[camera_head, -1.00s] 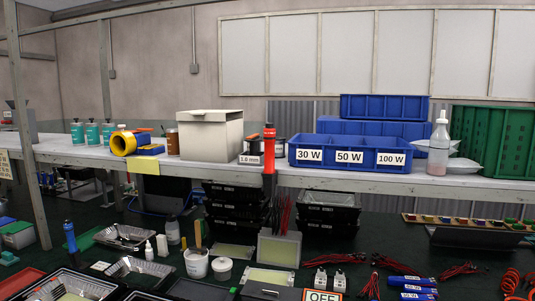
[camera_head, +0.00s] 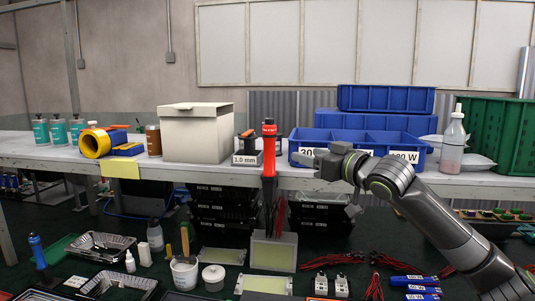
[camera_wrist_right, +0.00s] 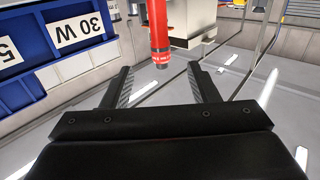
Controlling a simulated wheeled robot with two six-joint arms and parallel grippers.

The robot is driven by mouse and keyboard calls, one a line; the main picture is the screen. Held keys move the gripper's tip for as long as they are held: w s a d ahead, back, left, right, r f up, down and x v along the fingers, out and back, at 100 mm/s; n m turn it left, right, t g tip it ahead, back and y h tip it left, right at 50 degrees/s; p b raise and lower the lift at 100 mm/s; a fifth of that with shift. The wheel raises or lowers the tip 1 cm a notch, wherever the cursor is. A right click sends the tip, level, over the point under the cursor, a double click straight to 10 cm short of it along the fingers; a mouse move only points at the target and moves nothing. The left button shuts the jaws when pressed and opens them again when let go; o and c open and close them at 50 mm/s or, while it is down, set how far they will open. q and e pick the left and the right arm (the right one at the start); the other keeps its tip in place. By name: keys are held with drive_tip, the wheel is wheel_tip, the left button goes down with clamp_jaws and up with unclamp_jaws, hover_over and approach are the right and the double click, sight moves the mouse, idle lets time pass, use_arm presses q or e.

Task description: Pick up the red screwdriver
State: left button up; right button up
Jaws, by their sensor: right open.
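The red screwdriver (camera_head: 269,150) hangs upright in front of the shelf's front edge, with a black band near the top of its red body. My right gripper (camera_head: 312,161) comes in from the right at about shelf height and stands a little to the right of the screwdriver, apart from it. In the right wrist view the screwdriver (camera_wrist_right: 160,35) shows at the top centre, beyond the fingertips and roughly in line with the gap between them. My right gripper (camera_wrist_right: 160,70) is open and empty. What holds the screwdriver up cannot be made out. My left gripper is not in view.
The blue bin (camera_head: 385,138) labelled 30 W stands on the shelf behind my right gripper. A beige box (camera_head: 197,137) and a 1.0 mm box (camera_head: 245,159) stand left of it. Trays, tubs and red wires crowd the dark lower table.

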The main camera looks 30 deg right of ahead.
sight(273, 150)
drive_tip(key=w+p, duration=0.1)
drive_tip(key=w, duration=0.2)
drive_tip(key=w+a+p, duration=0.1)
drive_tip(key=w+p, duration=0.1)
drive_tip(key=w, duration=0.2)
drive_tip(key=w+a+p, duration=0.1)
drive_tip(key=w+p, duration=0.1)
drive_tip(key=w, duration=0.2)
drive_tip(key=shift+w+a+f, duration=0.1)
drive_tip(key=shift+w, duration=0.05)
drive_tip(key=shift+w+f+p, duration=0.1)
drive_tip(key=shift+w+p, duration=0.3)
drive_tip(key=shift+p, duration=0.2)
drive_tip(key=w, duration=0.1)
drive_tip(key=w+p, duration=0.1)
drive_tip(key=w+f+p, duration=0.1)
drive_tip(key=shift+w+a, duration=0.25)
drive_tip(key=shift+w, duration=0.15)
drive_tip(key=shift+w+a+f+p, duration=0.1)
drive_tip(key=shift+w+f+p, duration=0.05)
drive_tip(key=shift+w+p, duration=0.15)
drive_tip(key=shift+s, duration=0.1)
drive_tip(key=shift+c, duration=0.6)
drive_tip(key=c, duration=1)
